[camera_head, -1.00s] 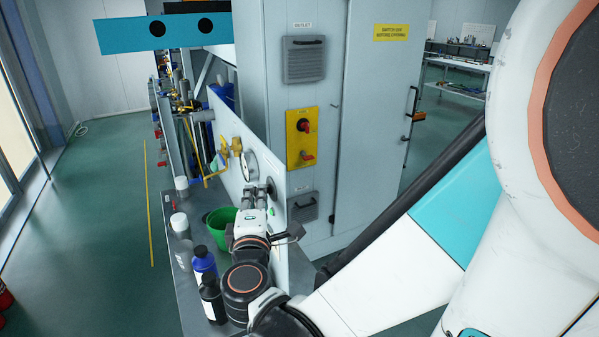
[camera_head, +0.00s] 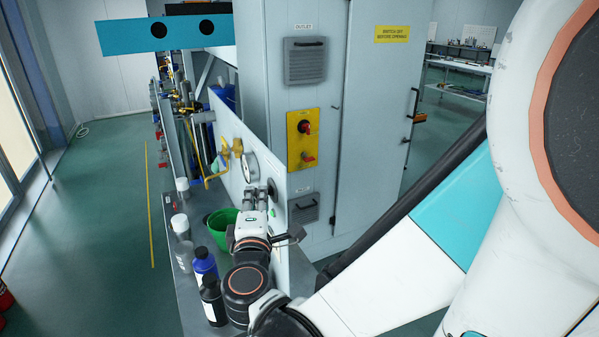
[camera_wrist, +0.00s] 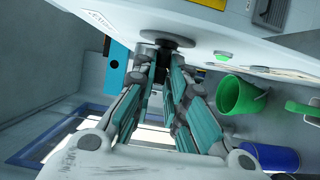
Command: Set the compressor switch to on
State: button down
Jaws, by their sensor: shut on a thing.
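My gripper (camera_wrist: 163,72) is closed on a small black knob (camera_wrist: 163,50) that stands out from a round dark grey disc (camera_wrist: 168,39) on a pale panel. This looks like the compressor switch, but no label on it is readable and its setting cannot be told. In the head view my gripper (camera_head: 262,192) is at the white panel (camera_head: 232,180), just below a round gauge (camera_head: 249,166). The fingers hide most of the knob there.
A yellow plate (camera_head: 302,140) with red handles is on the grey cabinet (camera_head: 360,90) behind. A green bucket (camera_head: 221,221), a blue bottle (camera_head: 204,262) and a black bottle (camera_head: 212,298) stand left of my wrist on a grey bench. Yellow pipework (camera_head: 225,158) is left of the gauge.

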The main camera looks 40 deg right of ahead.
jog(key=c, duration=1.7)
grip_release()
jog(key=shift+s, duration=0.1)
jog(key=shift+v, duration=5.9)
notch_tip(320, 180, down, 9)
jog(key=a+m+g+y, duration=0.1)
jog(key=m+g+y, duration=0.6)
jog(key=a+r+m+y, duration=0.1)
jog(key=s+a+r+m+y, duration=0.1)
jog(key=a+y, duration=0.1)
jog(key=a+r+m+y, duration=0.1)
jog(key=a, duration=0.1)
jog(key=shift+s, duration=0.35)
